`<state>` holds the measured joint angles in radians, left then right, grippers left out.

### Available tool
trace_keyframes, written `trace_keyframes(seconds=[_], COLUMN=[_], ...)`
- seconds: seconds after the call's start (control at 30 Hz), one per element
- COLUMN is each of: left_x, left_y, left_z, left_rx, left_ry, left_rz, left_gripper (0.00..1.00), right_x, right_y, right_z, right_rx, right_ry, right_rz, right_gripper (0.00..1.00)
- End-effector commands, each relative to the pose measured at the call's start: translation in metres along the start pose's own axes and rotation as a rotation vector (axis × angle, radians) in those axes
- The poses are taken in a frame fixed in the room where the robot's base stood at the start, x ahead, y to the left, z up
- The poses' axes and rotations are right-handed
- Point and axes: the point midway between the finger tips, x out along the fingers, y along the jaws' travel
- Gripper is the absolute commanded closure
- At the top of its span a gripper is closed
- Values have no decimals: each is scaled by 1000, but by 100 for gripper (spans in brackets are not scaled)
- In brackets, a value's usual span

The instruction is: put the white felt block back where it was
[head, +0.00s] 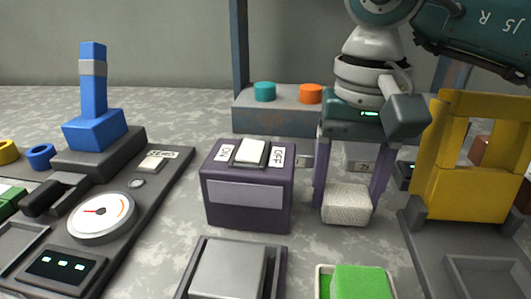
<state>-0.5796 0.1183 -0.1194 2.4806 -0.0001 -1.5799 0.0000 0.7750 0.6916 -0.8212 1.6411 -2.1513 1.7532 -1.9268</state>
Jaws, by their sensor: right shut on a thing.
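The white felt block (347,204) is a pale, rough-textured block right of the purple switch box. My right gripper (348,193) points down over it, with one dark purple finger on each side. It is shut on the block. I cannot tell whether the underside of the block touches the table. My left gripper is not in view.
The purple ON/OFF box (249,194) stands just left of the block. A green block (360,283) sits in a pale-rimmed tray in front. A yellow frame (475,200) stands at right. A dial panel with a blue post (92,100) is at left. Teal and orange buttons (311,93) are behind.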

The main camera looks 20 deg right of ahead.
Motion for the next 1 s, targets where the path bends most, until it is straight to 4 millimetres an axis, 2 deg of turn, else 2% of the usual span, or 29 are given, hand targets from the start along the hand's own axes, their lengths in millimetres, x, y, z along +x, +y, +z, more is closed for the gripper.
trace_keyframes(seconds=[0.37,0.4,0.63,0.87,1.0], left_x=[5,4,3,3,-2], left_y=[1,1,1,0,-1], left_z=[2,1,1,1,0], left_rx=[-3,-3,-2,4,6], left_ry=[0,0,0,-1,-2], left_rz=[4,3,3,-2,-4], left_gripper=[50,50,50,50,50], right_x=[7,5,5,4,-4], right_y=[0,0,0,0,0], right_z=[0,0,0,0,-1], right_rx=[0,0,0,0,0], right_ry=[1,1,1,1,3], right_rz=[0,0,0,0,-2], right_gripper=[76,28,2,1,1])
